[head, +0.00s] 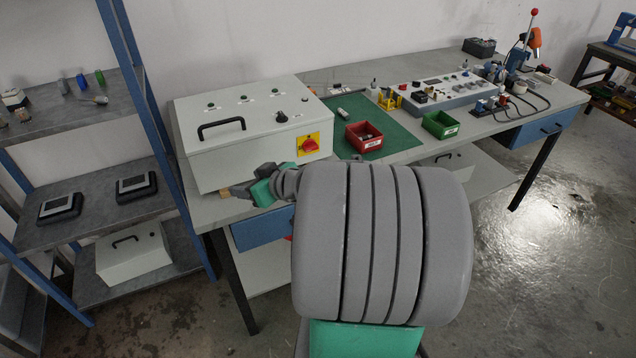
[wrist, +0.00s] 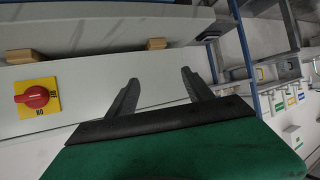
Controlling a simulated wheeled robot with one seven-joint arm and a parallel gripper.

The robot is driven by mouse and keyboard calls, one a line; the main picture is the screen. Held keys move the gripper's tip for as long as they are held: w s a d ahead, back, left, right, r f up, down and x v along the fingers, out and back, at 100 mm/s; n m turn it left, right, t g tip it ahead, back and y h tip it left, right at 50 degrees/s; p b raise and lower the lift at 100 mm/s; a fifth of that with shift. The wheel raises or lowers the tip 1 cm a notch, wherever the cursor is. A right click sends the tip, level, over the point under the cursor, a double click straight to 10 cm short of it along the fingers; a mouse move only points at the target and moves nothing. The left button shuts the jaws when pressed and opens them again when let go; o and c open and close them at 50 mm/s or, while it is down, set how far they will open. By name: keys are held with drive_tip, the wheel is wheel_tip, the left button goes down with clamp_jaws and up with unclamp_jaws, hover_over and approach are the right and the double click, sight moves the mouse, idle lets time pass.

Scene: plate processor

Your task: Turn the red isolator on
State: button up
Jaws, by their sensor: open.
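The red isolator (head: 309,146) is a rotary knob on a yellow plate, on the front face of a white box (head: 205,165) at its right end. In the wrist view the isolator (wrist: 36,97) is at the far left, its handle lying roughly horizontal. Its plate carries black lettering that looks upside down. My gripper (head: 230,191) is by the lower left of the box's front face, to the left of the isolator and apart from it. In the wrist view my gripper (wrist: 158,84) has its fingers spread with nothing between them.
The white box stands at the left end of a workbench with a black handle (head: 221,127) on its lid. A green mat (head: 400,138), a red bin (head: 364,137) and a green bin (head: 440,125) lie to its right. A blue-framed shelf (head: 90,215) is close on the left.

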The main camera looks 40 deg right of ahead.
drive_tip(key=s+d+f+m+t+h+b, duration=0.1)
drive_tip(key=d+f, duration=0.1)
drive_tip(key=d, duration=0.2)
drive_tip(key=d+f+m+t+h+b, duration=0.1)
drive_tip(key=d+f+t+b, duration=0.15)
drive_tip(key=d, duration=0.25)
drive_tip(key=m+t+h+b, duration=0.2)
drive_tip(key=m+h, duration=0.1)
drive_tip(key=h, duration=0.2)
approach(313, 149)
drive_tip(key=w, duration=0.1)
drive_tip(key=p+x, duration=0.2)
drive_tip(key=x, duration=0.5)
drive_tip(key=shift+w+d, duration=0.1)
drive_tip(key=shift+d, duration=0.05)
drive_tip(key=shift+w+d, duration=0.1)
drive_tip(key=shift+w, duration=0.3)
clamp_jaws()
